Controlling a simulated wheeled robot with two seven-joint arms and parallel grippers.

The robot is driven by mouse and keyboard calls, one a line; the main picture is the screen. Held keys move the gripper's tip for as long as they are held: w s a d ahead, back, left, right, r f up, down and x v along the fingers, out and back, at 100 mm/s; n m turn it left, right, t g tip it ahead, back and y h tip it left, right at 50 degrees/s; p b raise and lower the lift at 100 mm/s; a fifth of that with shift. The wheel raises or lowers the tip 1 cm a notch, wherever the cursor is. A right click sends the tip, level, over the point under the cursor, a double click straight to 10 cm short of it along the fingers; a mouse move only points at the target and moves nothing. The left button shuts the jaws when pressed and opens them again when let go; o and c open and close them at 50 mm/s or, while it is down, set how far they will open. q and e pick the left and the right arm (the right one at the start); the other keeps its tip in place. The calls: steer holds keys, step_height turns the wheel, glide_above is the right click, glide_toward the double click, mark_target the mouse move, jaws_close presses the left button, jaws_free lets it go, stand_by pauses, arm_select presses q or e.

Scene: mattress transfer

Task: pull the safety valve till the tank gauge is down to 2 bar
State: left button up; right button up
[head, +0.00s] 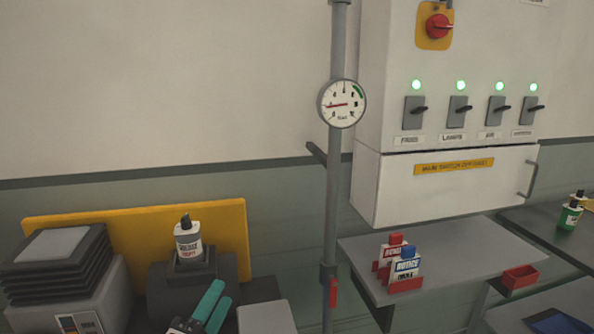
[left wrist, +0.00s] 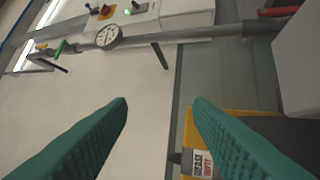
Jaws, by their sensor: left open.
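A round white gauge (head: 342,103) is on the vertical grey pipe (head: 333,200); its needle points left, but its numbers are too small to read. The gauge also shows in the left wrist view (left wrist: 108,36). A red lever (head: 333,292) hangs low on the same pipe; it shows at the top right of the left wrist view (left wrist: 278,12). I cannot tell whether it is the safety valve. No tank is plain to see. My left gripper (head: 221,293) is open and empty, left of the red lever and apart from it. Its teal fingers (left wrist: 161,105) are spread in the left wrist view. My right gripper is out of view.
A white electrical cabinet (head: 450,70) with switches and green lamps hangs right of the pipe. A grey shelf (head: 440,262) below holds small notice boxes (head: 405,265). A white bottle (head: 188,242) stands before a yellow board (head: 110,222) at left.

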arm_select(q)
steer(key=s+a+f+n+g+y, duration=0.4)
steer(key=a+f+n+y, duration=0.25)
steer(key=f+n, duration=0.4)
steer(key=s+f+n+g, duration=0.5)
steer(key=s+f+g, duration=0.15)
steer(key=s, duration=0.35)
steer(key=s+f+n+g, duration=0.55)
steer(key=s+f, duration=0.25)
steer(key=s, duration=0.3)
step_height(320, 180, down, 28)
steer(key=s+f+g, duration=0.1)
steer(key=s+g, duration=0.1)
steer(key=s, duration=0.1)
steer(key=s+a+f+m+g, duration=0.1)
steer(key=s+a+f, duration=0.2)
steer(key=s+f, duration=1)
steer(key=shift+s+f, duration=0.35)
steer(key=shift+s, duration=0.7)
